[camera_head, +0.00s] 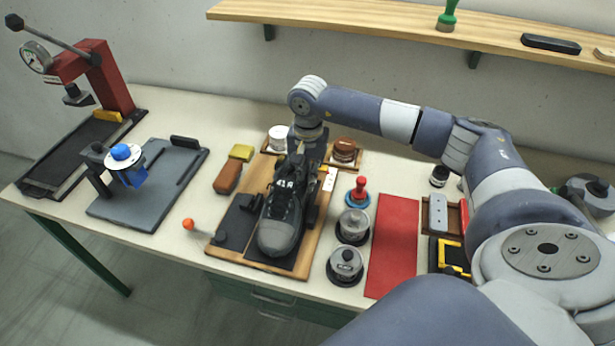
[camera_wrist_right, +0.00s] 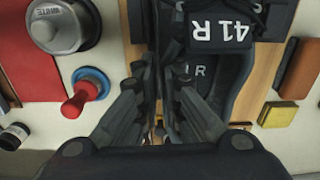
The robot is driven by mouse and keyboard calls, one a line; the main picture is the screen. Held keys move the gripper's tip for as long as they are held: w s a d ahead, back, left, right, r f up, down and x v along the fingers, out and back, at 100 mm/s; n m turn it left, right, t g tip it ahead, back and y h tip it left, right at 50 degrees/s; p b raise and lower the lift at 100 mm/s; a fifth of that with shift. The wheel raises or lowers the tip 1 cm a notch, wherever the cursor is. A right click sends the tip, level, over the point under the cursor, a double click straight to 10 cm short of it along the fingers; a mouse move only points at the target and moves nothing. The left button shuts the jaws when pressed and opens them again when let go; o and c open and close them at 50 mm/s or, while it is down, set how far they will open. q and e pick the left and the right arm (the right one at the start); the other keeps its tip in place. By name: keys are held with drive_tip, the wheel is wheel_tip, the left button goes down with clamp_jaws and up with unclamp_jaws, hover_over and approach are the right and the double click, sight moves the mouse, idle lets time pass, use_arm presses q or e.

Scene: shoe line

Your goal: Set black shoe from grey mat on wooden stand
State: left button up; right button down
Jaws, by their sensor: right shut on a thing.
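The black shoe (camera_head: 279,226), with a dark grey toe cap and a white 41 R mark, is over the right-hand part of the wooden stand (camera_head: 312,242), toe toward the front. I cannot tell whether its sole rests on the stand. My right gripper (camera_head: 302,150) is at the shoe's rear, shut on its upper part and hiding some of it. In the right wrist view the closed fingers (camera_wrist_right: 165,95) reach to the shoe (camera_wrist_right: 222,38), and a second R shows under it. My left gripper is not in view.
A dark pad (camera_head: 238,222) lies left of the shoe. Brown and yellow blocks (camera_head: 228,178), a grey plate (camera_head: 150,195) with a blue fixture, and a red press (camera_head: 103,78) stand left. Lidded jars (camera_head: 345,265) and a red mat (camera_head: 394,245) lie right.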

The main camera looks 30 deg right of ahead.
drive_tip(key=shift+f+b, duration=0.45)
drive_tip(key=shift+b, duration=0.05)
drive_tip(key=c, duration=1.7)
unclamp_jaws()
drive_tip(key=shift+o, duration=0.2)
wheel_tip(320, 180, up, 12)
